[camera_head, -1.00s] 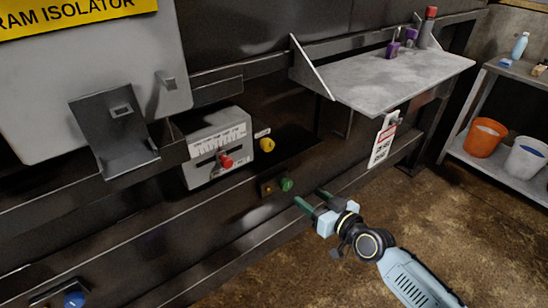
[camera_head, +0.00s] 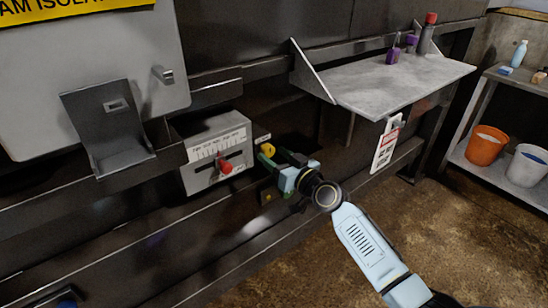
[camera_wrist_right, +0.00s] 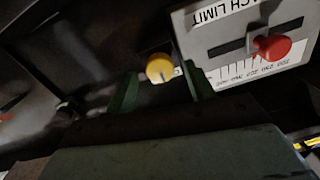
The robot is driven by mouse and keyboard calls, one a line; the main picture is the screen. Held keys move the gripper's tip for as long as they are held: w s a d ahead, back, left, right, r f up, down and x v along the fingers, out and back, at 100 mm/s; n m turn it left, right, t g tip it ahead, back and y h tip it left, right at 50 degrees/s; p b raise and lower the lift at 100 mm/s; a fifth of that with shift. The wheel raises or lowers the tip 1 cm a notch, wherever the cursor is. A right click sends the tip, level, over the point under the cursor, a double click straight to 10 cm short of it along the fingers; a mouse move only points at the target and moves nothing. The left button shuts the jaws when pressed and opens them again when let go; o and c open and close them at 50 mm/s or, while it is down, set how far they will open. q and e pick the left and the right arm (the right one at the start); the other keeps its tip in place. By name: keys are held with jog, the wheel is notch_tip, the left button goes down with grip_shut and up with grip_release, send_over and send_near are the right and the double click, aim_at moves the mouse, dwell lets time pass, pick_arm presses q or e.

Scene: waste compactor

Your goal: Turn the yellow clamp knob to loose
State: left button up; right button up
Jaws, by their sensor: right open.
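The yellow clamp knob (camera_head: 267,150) sits on the dark machine front, just right of the grey slider box. In the right wrist view the knob (camera_wrist_right: 160,68) is round, with a dark line on its face. My right gripper (camera_head: 272,157) is open, its green fingers close to the knob. In the right wrist view the gripper (camera_wrist_right: 158,90) has one finger on each side of the knob, with gaps visible. I cannot tell how deep the fingers reach.
The grey box (camera_head: 205,172) carries a scale and a red slider handle (camera_head: 225,166), close to the fingers. A metal shelf (camera_head: 395,85) juts out above right, with a hanging tag (camera_head: 386,146) below it. The floor at right is clear.

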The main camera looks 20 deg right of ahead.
jog(key=shift+w+a, duration=0.2)
jog(key=shift+w, duration=0.3)
jog(key=c, duration=1)
